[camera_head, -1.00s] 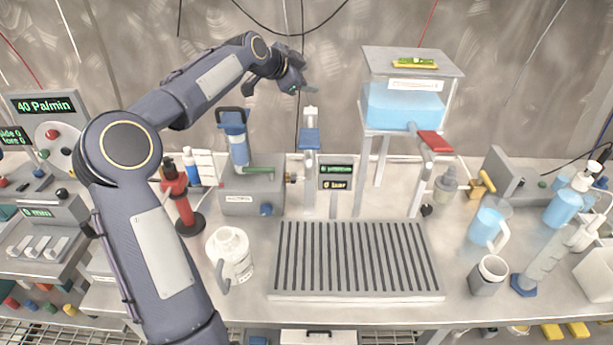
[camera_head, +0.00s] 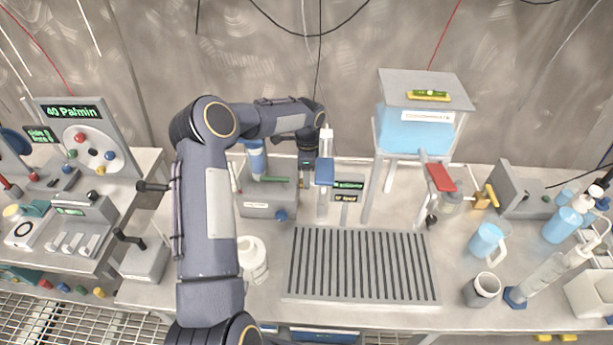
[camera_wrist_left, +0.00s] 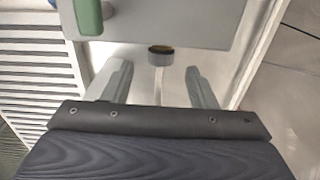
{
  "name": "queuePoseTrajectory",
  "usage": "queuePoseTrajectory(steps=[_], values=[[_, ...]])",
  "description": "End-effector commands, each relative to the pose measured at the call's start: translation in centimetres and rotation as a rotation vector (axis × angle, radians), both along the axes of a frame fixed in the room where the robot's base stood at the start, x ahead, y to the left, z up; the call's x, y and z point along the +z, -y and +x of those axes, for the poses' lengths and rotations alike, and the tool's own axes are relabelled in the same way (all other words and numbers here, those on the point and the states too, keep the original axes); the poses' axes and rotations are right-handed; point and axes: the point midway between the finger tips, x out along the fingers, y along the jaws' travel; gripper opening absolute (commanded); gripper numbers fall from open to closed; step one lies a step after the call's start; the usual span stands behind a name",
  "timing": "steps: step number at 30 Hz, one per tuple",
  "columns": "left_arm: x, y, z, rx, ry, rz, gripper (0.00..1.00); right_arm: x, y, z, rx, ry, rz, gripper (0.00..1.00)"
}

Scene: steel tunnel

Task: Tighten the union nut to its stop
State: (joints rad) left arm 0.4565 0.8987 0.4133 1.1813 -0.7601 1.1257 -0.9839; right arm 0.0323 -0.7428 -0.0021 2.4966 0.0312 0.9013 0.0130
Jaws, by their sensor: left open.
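The union nut (camera_wrist_left: 160,56) shows in the left wrist view as a short dark and brass-coloured ring on the side of the grey pump box (camera_wrist_left: 185,22). A thin pale tube runs from it down between my fingers. My left gripper (camera_wrist_left: 158,78) is open, one finger on each side of the tube; the nut is just beyond the fingertips, with nothing gripped. In the head view my left gripper (camera_head: 306,168) points down beside the right side of the grey pump box (camera_head: 258,198). The nut is not clearly visible there. My right gripper is in neither view.
The pump has a green lever (camera_wrist_left: 88,15). A blue liquid tank (camera_head: 412,130) stands on legs further right. A slotted drain tray (camera_head: 360,265) lies in front.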

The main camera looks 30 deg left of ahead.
Motion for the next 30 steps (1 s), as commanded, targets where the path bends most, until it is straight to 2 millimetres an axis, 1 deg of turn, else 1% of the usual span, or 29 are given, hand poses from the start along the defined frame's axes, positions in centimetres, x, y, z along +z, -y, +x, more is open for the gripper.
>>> queuePoseTrajectory(steps=[1, 4, 9, 13, 19, 20, 27, 30], values=[[-0.8, 0.1, 0.0, 0.000, -0.005, -0.002, 0.52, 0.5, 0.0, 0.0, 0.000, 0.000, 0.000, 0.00], [-2.3, 0.0, 0.0, 0.001, -0.003, -0.004, 0.52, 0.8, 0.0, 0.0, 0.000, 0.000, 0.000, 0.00], [-4.1, 0.0, 0.1, 0.001, 0.001, -0.002, 0.52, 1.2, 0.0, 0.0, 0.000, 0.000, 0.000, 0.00], [-4.6, 0.0, 0.2, 0.001, 0.003, -0.002, 0.52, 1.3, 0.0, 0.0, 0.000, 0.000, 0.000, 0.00], [-4.6, 0.0, 0.2, 0.001, 0.003, -0.002, 0.52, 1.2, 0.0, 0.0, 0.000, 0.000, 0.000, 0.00], [-4.6, 0.0, 0.2, 0.001, 0.003, -0.002, 0.50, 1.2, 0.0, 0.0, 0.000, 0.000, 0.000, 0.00], [-4.6, -0.1, 0.2, 0.001, 0.003, -0.002, 0.18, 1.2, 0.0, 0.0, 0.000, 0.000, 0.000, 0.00], [-4.6, -0.1, 0.2, 0.001, 0.003, -0.002, 0.08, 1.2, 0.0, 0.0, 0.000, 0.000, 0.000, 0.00]])
